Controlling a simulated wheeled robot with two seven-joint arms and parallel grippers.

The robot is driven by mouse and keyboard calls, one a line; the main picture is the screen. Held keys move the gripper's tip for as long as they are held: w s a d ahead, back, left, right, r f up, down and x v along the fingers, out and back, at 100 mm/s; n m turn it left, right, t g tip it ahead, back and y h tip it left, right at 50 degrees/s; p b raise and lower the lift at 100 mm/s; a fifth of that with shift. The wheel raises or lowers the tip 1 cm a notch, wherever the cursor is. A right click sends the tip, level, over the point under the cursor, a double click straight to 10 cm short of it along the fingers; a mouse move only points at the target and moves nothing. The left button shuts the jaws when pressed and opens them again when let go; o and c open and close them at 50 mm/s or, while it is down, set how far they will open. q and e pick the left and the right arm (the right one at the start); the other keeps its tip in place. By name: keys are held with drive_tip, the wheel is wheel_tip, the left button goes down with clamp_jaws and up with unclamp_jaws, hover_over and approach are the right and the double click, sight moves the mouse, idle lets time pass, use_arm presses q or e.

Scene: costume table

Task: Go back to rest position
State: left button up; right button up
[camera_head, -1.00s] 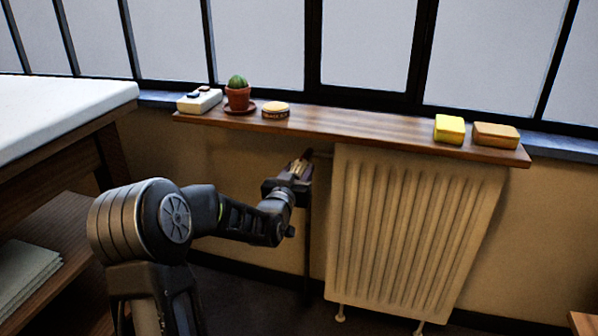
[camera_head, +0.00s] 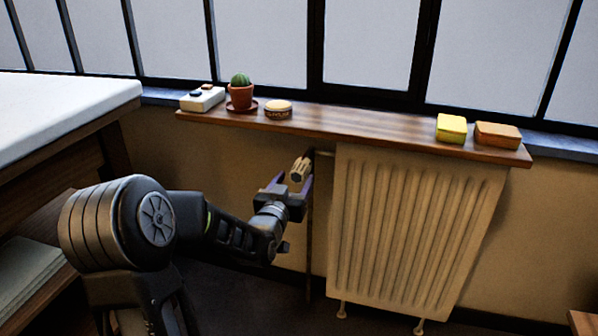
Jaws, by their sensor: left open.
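My left gripper (camera_head: 291,184) is open, with its fingers spread and pointing up and away below the front edge of the wooden shelf. Nothing is seen held in it. A pale radiator valve (camera_head: 301,168) shows just beyond and between the fingers; I cannot tell how close it is. My left arm comes in from the lower left, with its elbow at the picture's left. My right gripper is not in view.
The wooden shelf (camera_head: 365,125) bears a white box (camera_head: 202,101), a potted cactus (camera_head: 240,95), a round tin (camera_head: 278,110), a yellow sponge (camera_head: 451,129) and a tan block (camera_head: 497,136). A radiator (camera_head: 410,235) stands right of my gripper; a white-topped table (camera_head: 60,105) stands left.

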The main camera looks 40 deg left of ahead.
use_arm(q)
drive_tip(key=shift+v, duration=0.95)
